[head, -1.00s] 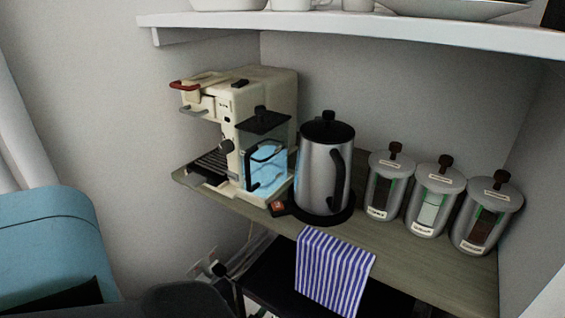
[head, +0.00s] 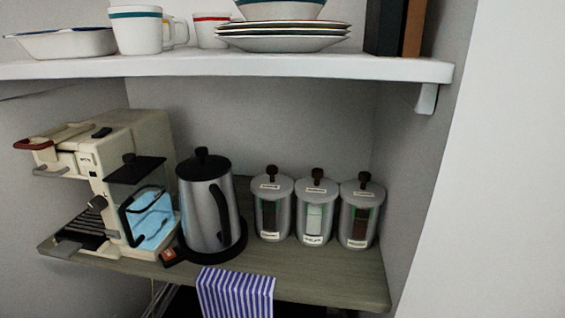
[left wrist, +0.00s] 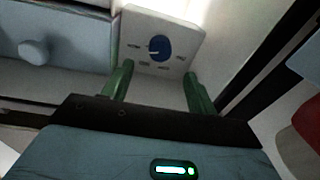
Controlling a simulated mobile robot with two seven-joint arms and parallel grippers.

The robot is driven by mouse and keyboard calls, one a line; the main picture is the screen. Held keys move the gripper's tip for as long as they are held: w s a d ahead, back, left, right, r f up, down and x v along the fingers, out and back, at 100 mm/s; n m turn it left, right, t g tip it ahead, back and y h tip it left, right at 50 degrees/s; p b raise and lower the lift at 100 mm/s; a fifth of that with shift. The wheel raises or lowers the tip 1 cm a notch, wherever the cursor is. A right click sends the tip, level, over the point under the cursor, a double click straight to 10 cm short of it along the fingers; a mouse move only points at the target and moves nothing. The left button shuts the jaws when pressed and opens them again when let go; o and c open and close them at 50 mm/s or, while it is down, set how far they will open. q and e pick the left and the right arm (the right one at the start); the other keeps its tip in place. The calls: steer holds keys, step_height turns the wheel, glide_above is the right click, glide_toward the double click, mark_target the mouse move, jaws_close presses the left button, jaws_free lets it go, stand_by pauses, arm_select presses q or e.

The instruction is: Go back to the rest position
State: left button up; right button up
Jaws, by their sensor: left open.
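My left gripper (left wrist: 157,70) shows in the left wrist view with its two green fingers apart. It is open and nothing is held between the fingers. A white plate with a blue round knob (left wrist: 161,48) lies beyond the fingertips; I cannot tell how far off it is. Neither gripper shows in the head view, and my right gripper is in no view.
In the head view a wooden counter (head: 330,270) bears a coffee machine (head: 140,130), a kettle (head: 207,205) and three canisters (head: 314,212). A striped towel (head: 236,293) hangs at its front. Above is a white shelf (head: 300,66) with dishes. A pale drawer front (left wrist: 75,50) shows in the wrist view.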

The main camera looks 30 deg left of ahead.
arm_select(q)
steer(key=s+d+m+g+h, duration=0.2)
steer(key=s+d+g+h, duration=0.15)
steer(key=s+d, duration=0.4)
steer(key=s+d+r+m+g+h, duration=0.15)
steer(key=s+d+g, duration=0.25)
steer(key=s, duration=0.6)
steer(key=s+d+m+g+h, duration=0.35)
steer(key=s+d, duration=0.25)
steer(key=s, duration=0.3)
steer(key=w+r+t+p, duration=0.1)
steer(key=w+r+p, duration=0.2)
steer(key=r+p, duration=0.5)
steer(key=w+r+t+p, duration=0.1)
steer(key=w+r+p, duration=0.2)
steer(key=r+p, duration=0.5)
steer(key=shift+w+a+r+p, duration=0.2)
steer(key=shift+a+r+p, duration=0.2)
steer(key=shift+a+p, duration=0.1)
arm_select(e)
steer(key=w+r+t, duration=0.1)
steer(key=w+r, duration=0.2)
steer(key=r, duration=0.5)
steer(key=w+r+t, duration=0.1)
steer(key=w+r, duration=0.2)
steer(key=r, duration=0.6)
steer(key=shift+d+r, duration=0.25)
